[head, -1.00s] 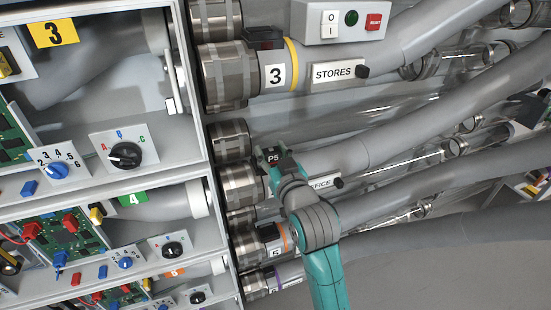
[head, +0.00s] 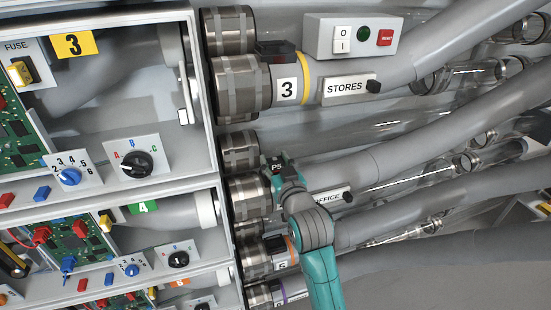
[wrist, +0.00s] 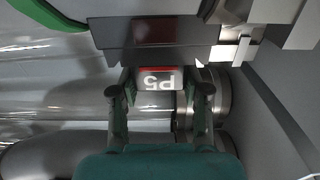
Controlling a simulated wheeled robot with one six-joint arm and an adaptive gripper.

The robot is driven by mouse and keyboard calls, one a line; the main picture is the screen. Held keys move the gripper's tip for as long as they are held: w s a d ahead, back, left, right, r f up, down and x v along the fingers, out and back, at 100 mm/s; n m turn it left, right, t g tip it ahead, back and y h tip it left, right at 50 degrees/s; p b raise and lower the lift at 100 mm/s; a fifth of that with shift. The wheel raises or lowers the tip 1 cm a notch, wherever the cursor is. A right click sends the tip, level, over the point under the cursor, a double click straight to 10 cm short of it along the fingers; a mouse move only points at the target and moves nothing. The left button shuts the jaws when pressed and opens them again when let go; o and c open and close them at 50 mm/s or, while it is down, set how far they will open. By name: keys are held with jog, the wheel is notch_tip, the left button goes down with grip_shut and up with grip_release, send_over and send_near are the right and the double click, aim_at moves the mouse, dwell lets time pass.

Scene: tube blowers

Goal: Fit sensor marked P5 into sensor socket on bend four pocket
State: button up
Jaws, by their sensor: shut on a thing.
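The sensor marked P5 (head: 277,167) is a dark block with a white-on-dark label, held in my gripper (head: 284,180). In the wrist view the P5 label (wrist: 158,80) is upside down between my two fingers. My gripper (wrist: 160,98) is shut on it. In the head view it is at the metal-collared end of the pipe marked OFFICE, beside the row with the green 4 tag (head: 143,208). A wide dark block (wrist: 150,38) lies just beyond the label in the wrist view. The socket is hidden in the head view, and I cannot tell whether the sensor is seated.
Above, pipe 3 (head: 287,90) carries a dark block (head: 277,50) and a STORES tag (head: 346,88). A control box (head: 350,37) stands over it. The OFFICE tag (head: 329,197) is close right of my gripper. The open-fronted cabinet (head: 110,193) with circuit boards is left.

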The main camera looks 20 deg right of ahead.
jog(key=shift+f, duration=0.3)
dwell(0.7)
jog(key=o, duration=1.2)
jog(key=shift+o, duration=0.2)
jog(key=shift+s, duration=0.1)
jog(key=s, duration=1.1)
jog(key=shift+s, duration=0.4)
